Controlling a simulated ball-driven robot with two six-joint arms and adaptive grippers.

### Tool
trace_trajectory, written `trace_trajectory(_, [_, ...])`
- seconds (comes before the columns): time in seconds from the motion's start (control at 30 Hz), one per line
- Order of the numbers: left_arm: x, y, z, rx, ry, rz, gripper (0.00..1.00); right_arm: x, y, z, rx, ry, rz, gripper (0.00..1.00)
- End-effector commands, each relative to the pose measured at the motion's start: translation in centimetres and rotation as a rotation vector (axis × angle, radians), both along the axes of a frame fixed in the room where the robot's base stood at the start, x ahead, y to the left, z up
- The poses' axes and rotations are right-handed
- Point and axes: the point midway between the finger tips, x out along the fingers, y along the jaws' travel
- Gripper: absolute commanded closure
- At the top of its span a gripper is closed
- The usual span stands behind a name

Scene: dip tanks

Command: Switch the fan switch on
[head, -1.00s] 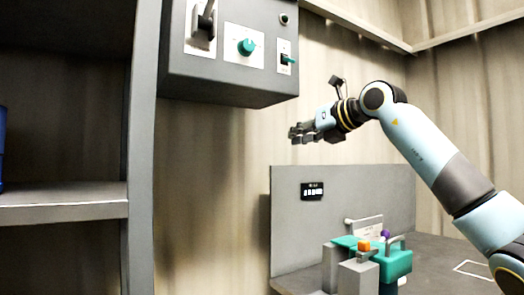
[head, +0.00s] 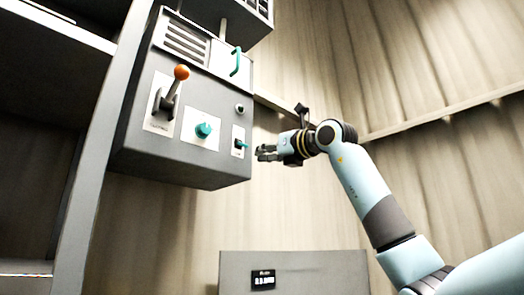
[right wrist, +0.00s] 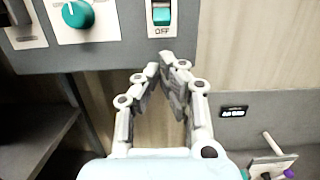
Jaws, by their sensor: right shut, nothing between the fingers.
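The fan switch appears to be the small teal switch (head: 240,143) on a white plate at the right end of the grey control box. In the right wrist view the teal switch (right wrist: 162,14) sits above the word OFF, cut by the top edge. My right gripper (head: 262,153) is just right of the switch in the head view, apart from it in the picture. In the right wrist view its fingertips (right wrist: 167,62) are together and empty, a little below the OFF plate. My left gripper is not in view.
The grey control box (head: 190,175) also carries a teal knob (head: 204,130), an orange-tipped lever (head: 181,72) and a teal handle (head: 236,62). A grey shelf unit (head: 88,170) stands left. A low grey panel with a small display (head: 263,280) is below. Wall space below the box is clear.

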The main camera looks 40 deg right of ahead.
Motion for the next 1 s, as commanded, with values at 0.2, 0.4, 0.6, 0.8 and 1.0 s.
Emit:
trace_trajectory(0.2, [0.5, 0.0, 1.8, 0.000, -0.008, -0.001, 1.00, 4.1, 0.4, 1.0, 0.005, 0.001, 0.003, 1.00])
trace_trajectory(0.4, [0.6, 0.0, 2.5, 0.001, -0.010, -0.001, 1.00, 6.6, 0.5, 1.2, 0.002, 0.001, 0.001, 1.00])
trace_trajectory(0.6, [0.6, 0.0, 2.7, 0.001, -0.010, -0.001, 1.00, 7.4, 0.6, 1.1, 0.000, 0.001, 0.000, 1.00])
trace_trajectory(0.8, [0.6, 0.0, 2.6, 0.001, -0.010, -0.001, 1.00, 7.4, 0.6, 1.1, 0.000, 0.002, 0.000, 1.00])
trace_trajectory(1.0, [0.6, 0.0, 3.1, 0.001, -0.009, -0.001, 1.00, 7.4, 0.2, 1.3, -0.002, 0.012, -0.001, 1.00])
